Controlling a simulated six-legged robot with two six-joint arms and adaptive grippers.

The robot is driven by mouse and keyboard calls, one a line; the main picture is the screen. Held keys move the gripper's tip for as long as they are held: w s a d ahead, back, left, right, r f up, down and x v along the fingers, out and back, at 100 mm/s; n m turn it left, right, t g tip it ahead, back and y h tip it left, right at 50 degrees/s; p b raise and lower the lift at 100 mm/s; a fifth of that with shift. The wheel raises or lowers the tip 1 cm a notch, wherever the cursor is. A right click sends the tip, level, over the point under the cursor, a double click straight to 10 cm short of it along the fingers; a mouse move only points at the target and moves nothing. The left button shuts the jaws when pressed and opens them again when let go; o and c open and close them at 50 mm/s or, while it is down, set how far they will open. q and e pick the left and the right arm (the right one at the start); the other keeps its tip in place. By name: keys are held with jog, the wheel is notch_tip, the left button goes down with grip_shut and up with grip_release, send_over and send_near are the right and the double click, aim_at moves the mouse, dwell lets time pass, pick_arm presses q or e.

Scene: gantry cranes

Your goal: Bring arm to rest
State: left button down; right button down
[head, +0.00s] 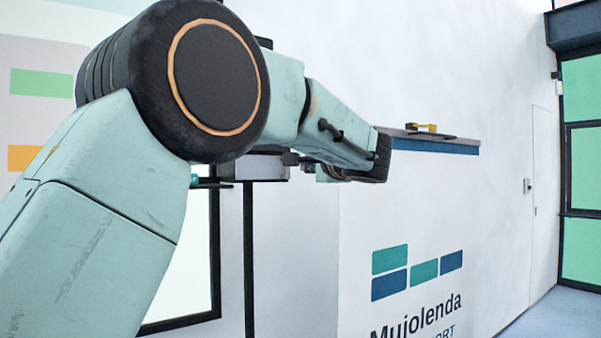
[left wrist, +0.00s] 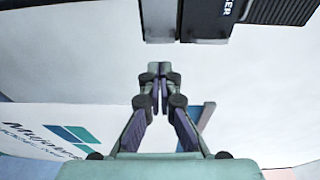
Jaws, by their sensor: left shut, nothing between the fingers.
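My left arm (head: 110,190) comes in from the left in the head view, pale green with a large black joint ringed in orange. It is bent at this joint, and its forearm (head: 340,130) reaches right and slightly down in front of the white counter. My left gripper (left wrist: 160,78) shows clearly in the left wrist view, with its fingertips together and nothing between them. In the head view the arm largely hides the gripper. My right gripper is in neither view.
The white counter (head: 410,220) bears the Mujolenda logo. In the left wrist view a dark device (left wrist: 210,18) with light lettering hangs at the top, beyond the fingertips. A white wall and green-paned window (head: 582,170) stand at the right.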

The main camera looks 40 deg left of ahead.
pick_arm(q)
jog(key=w+d+f+m+t+h, duration=0.1)
jog(key=d+f+m+h, duration=0.1)
jog(key=d+f+h, duration=0.35)
jog(key=w+d+f+m+h, duration=0.1)
jog(key=w+d+f+h, duration=0.15)
jog(key=d+f, duration=0.55)
jog(key=s+d+f+n+g+h+b, duration=0.1)
jog(key=s+d+f+h, duration=0.15)
jog(key=f, duration=0.85)
jog(key=s+d+f+n+g+h+b, duration=0.1)
jog(key=s+d+f+h, duration=0.15)
jog(key=f, duration=0.85)
jog(key=s+d+f+g+h+b, duration=0.1)
jog(key=s+d+f+h, duration=0.2)
jog(key=f, duration=0.8)
jog(key=s+a+f+n+g+b, duration=0.15)
jog(key=s+f+n+b, duration=0.35)
jog(key=s+f, duration=1.5)
jog(key=s+a+f+n+g+b, duration=0.1)
jog(key=s+f+g, duration=0.2)
jog(key=s+f, duration=0.3)
jog(key=s+a+f+n+g+y+b, duration=0.1)
jog(key=s+f, duration=0.6)
jog(key=s, duration=0.8)
jog(key=shift+f+n+g+b, duration=0.25)
jog(key=shift+n+g, duration=0.35)
jog(key=shift+g, duration=0.45)
